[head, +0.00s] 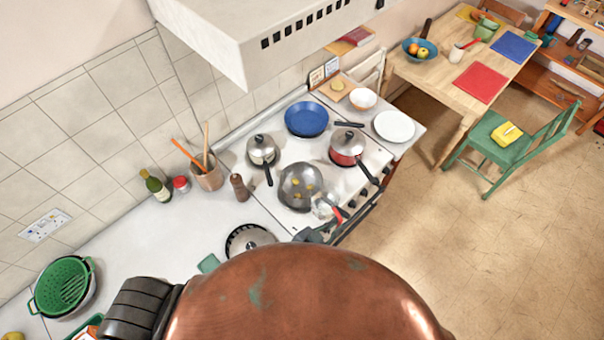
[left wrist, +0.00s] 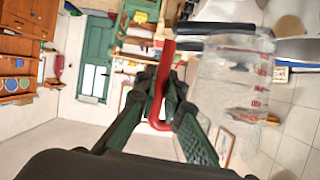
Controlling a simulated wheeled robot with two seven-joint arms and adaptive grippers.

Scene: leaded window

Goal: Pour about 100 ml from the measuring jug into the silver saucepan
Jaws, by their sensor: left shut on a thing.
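The clear measuring jug (head: 321,208) has a red handle and red markings. It hangs by the lower right rim of an open silver-grey pan (head: 299,180) on the hob, which holds several yellow pieces and looks like the silver saucepan. My left gripper (head: 318,234) is shut on the jug's red handle. In the left wrist view the handle (left wrist: 160,85) sits between the fingers (left wrist: 168,105), with the jug body (left wrist: 235,85) to the right. I cannot tell the liquid level or whether any flows. My right gripper is not in view.
A lidded silver pot (head: 261,148), a blue pan (head: 307,118) and a lidded red pot (head: 347,145) surround the open pan. A pepper mill (head: 239,187) and a utensil pot (head: 208,176) stand left. A dark-rimmed round item (head: 249,240) lies nearer. The counter at left has free room.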

